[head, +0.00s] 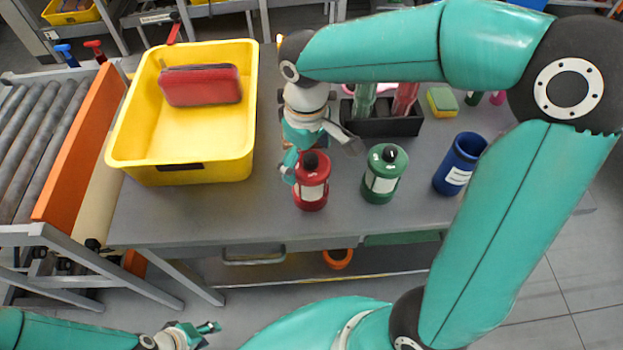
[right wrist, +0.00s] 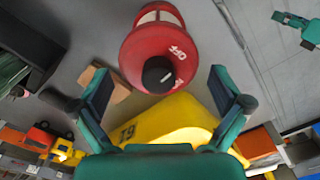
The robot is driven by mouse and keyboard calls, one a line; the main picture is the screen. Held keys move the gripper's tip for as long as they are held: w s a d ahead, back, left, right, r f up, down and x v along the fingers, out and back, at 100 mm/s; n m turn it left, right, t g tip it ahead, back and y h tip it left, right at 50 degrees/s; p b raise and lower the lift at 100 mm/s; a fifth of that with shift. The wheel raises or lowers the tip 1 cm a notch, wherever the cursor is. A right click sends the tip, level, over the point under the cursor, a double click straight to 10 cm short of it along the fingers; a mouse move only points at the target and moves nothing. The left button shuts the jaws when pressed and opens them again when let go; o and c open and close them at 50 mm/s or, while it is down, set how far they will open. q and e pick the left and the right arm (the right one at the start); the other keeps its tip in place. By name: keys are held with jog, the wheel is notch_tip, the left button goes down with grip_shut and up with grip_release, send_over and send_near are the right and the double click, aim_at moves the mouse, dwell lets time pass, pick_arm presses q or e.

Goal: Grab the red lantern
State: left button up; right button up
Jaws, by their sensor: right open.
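The red lantern (head: 311,190) stands upright on the grey table, with a pale window and a dark knob on top. In the right wrist view the lantern (right wrist: 152,50) shows from above, just beyond my fingertips. My right gripper (head: 321,160) is at the lantern's top, its fingers apart. In the right wrist view the right gripper (right wrist: 163,88) is open and empty, with the lantern roughly centred between its fingers. It is hard to tell whether a finger touches it. My left gripper (head: 203,335) is low at the front, off the table, with its fingers apart.
A green lantern (head: 382,180) stands close to the right, then a blue cup (head: 460,165). A yellow bin (head: 180,172) holding a red case (head: 200,85) stands at left. A black holder (head: 385,126) is behind. A roller conveyor (head: 40,135) lies far left.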

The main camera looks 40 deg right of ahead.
jog(key=shift+s+d+f, duration=0.1)
jog(key=shift+s+f, duration=0.1)
jog(key=shift+f, duration=1.1)
jog(key=shift+s+d+f, duration=0.1)
jog(key=shift+s+f, duration=0.1)
jog(key=shift+f, duration=1.1)
